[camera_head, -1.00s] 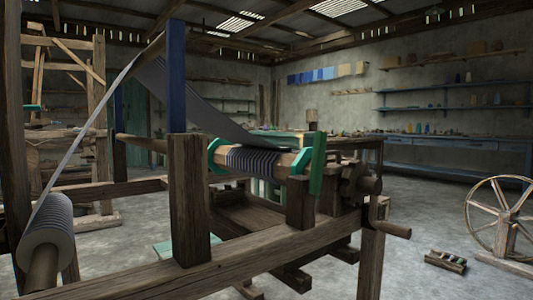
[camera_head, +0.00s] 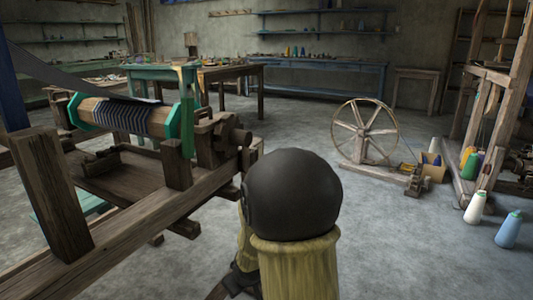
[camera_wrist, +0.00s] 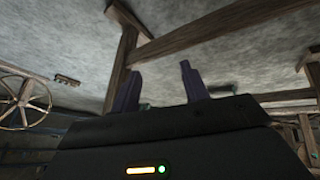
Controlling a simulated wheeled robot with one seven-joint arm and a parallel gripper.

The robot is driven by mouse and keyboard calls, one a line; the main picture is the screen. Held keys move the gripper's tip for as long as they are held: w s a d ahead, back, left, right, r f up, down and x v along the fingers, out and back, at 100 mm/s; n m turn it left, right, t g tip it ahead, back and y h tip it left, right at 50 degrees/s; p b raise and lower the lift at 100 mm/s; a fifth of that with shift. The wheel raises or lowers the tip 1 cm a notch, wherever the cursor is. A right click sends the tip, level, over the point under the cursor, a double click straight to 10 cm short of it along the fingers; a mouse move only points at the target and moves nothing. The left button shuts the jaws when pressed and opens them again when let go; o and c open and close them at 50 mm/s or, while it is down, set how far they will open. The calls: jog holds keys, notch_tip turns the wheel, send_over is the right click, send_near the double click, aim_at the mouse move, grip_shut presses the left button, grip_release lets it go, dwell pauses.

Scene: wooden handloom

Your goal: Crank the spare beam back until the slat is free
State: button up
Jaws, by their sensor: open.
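A wooden beam (camera_head: 97,113) wound with dark striped cloth lies between green end pieces on the loom, at the left of the head view. A wooden crank hub (camera_head: 222,138) sits at its right end. I cannot tell whether this is the spare beam. I cannot make out the slat. In the wrist view, my gripper (camera_wrist: 160,88) shows two dark purple fingers apart with nothing between them. Floor and loom timbers show beyond them. In the head view, my arm's dark dome and yellow link stand right of the crank hub and hide the floor behind.
The loom's long timber rail (camera_head: 130,225) and thick post (camera_head: 52,190) fill the left foreground. A spinning wheel (camera_head: 364,130) stands to the right. White and blue thread cones (camera_head: 475,207) stand on the floor at the right. The floor between is clear.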

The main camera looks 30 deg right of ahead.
jog(key=w+d+r+n+t+y+p, duration=0.2)
jog(key=w+d+r+t+p, duration=0.1)
jog(key=d+r+p, duration=0.6)
jog(key=w+d+r+n+t+y+p, duration=0.1)
jog(key=w+d+r+n+t+p, duration=0.15)
jog(key=d+r+p, duration=0.55)
jog(key=s+d+r+n+t+y+p, duration=0.2)
jog(key=s+r+y+p, duration=0.5)
jog(key=s+p, duration=0.7)
notch_tip(320, 180, up, 2)
jog(key=d+t+p, duration=0.1)
jog(key=t+p, duration=0.1)
jog(key=p, duration=0.3)
jog(key=shift+s+d+p, duration=0.15)
jog(key=shift+s+p, duration=0.15)
jog(key=shift+p, duration=0.1)
jog(key=shift+w, duration=0.1)
jog(key=x, duration=1.7)
jog(key=shift+a+r, duration=0.2)
jog(key=shift+a, duration=0.05)
grip_shut()
